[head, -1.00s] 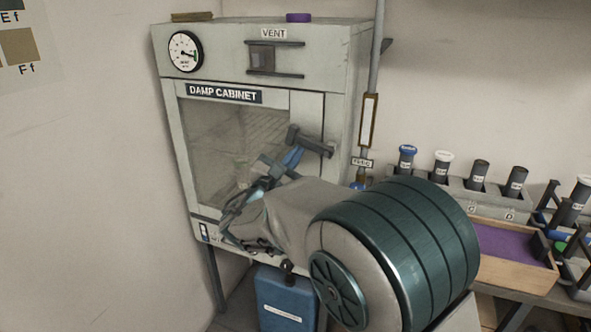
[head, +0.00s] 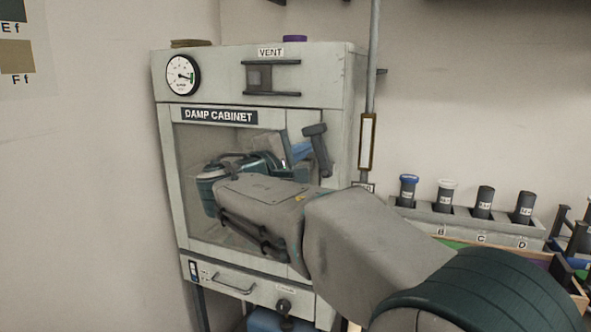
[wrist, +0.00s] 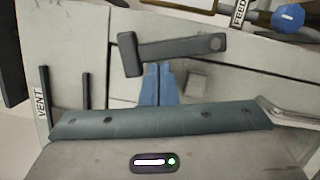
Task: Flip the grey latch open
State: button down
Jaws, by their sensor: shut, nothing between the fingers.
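The grey latch (head: 318,150) is a dark bar with a thick block end, on the right of the damp cabinet's (head: 346,105) glass door (head: 190,145). In the head view it stands steeply, block end up, leaning slightly left. In the wrist view the latch (wrist: 175,50) runs across the top, its round pivot at right. My gripper (head: 303,151) is shut and empty, its blue fingers just left of the latch. In the wrist view the fingertips (wrist: 158,67) are right at the bar's edge; I cannot tell whether they touch. The door looks closed.
A vent slider (head: 260,78) and a round gauge (head: 182,75) are above the door. A drawer with a handle (head: 233,284) is below. A vertical pipe (head: 371,80) runs right of the cabinet. A rack of dark bottles (head: 465,220) stands further right.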

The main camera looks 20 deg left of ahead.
jog(key=shift+s+d+r+m+g+b, duration=0.1)
jog(key=shift+d+r+m+g+b, duration=0.1)
jog(key=shift+d+m+b, duration=0.4)
jog(key=shift+w+d+r+m+g+b, duration=0.2)
jog(key=shift+m+b, duration=0.25)
jog(key=shift+m, duration=0.5)
jog(key=shift+s+d+r+m+g+b, duration=0.1)
jog(key=shift+s+d+r+m+b, duration=0.15)
jog(key=shift+d+m+b, duration=0.35)
jog(key=shift+a+m, duration=0.15)
jog(key=shift+m, duration=0.1)
jog(key=shift+r, duration=0.1)
jog(key=s+a+p, duration=0.3)
jog(key=s+a, duration=0.4)
jog(key=s, duration=0.2)
jog(key=shift+r, duration=0.3)
